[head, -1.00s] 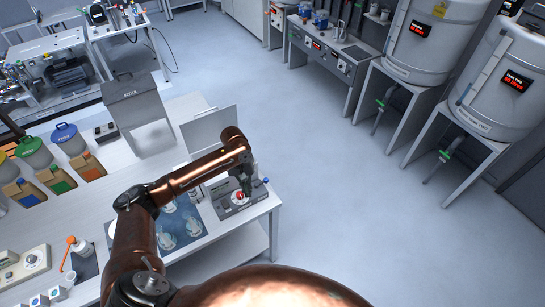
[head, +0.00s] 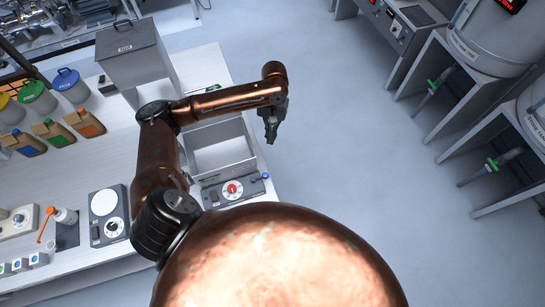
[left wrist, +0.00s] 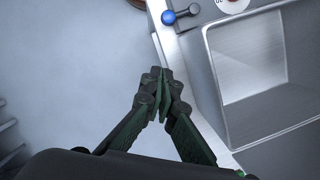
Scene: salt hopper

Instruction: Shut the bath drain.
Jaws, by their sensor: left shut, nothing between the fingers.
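The bath is a grey open-topped rectangular tub (head: 222,156) near the bench's right end. It also shows in the left wrist view (left wrist: 255,60) and looks empty. On its front is a control panel with a red knob (head: 232,188) on a white dial. A short lever with a blue ball end (head: 265,176) sticks out at the panel's right; the ball shows in the left wrist view (left wrist: 168,17). My left gripper (head: 271,139) is shut and empty, pointing down beyond the bench's right edge, apart from lever and tub. My right gripper is out of view.
A tall grey hopper (head: 135,55) stands behind the bath. Several colour-lidded tubs, such as the blue-lidded one (head: 70,85), stand at the left. A scale (head: 108,212) is on the bench. Tanks on stands (head: 490,40) are at the right. The floor between is clear.

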